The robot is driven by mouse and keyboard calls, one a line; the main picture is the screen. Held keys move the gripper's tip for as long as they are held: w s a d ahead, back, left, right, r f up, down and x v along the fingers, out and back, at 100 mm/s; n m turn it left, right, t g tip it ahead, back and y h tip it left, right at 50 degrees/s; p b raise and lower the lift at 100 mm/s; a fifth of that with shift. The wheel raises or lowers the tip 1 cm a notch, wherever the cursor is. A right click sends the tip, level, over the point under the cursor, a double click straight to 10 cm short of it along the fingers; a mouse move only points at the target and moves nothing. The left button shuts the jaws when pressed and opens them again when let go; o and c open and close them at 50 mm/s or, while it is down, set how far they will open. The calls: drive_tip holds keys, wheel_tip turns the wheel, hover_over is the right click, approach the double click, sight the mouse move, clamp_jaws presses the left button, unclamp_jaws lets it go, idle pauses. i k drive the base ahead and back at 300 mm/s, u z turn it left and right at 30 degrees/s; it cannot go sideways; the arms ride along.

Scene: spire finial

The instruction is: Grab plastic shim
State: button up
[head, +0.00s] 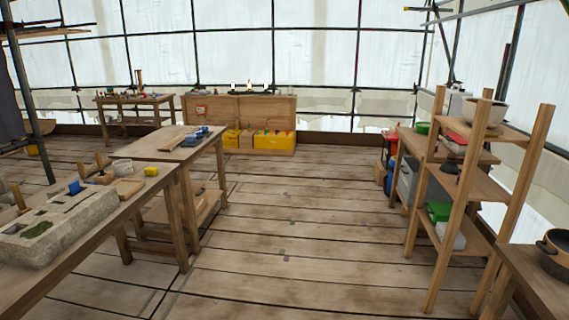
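I cannot pick out the plastic shim for certain. A small blue piece (75,187) stands on the left workbench, at the far end of a carved stone block (30,247). A small yellow piece (151,171) lies farther along the same bench, near its far edge. Several small blue items (197,135) lie on the wooden table behind it. These are too small to identify. My gripper is not in view.
The left workbench (98,235) also holds a pale bowl (122,166) and wooden pieces. A wooden shelf (470,185) stands at the right, with a table (540,275) in front. A long wooden chest (240,108) stands at the back. The plank floor (300,220) between is clear.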

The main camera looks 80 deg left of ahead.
sight(75, 187)
drive_tip(key=u, duration=4.5)
drive_tip(key=i, duration=1.4)
drive_tip(key=z, duration=0.1)
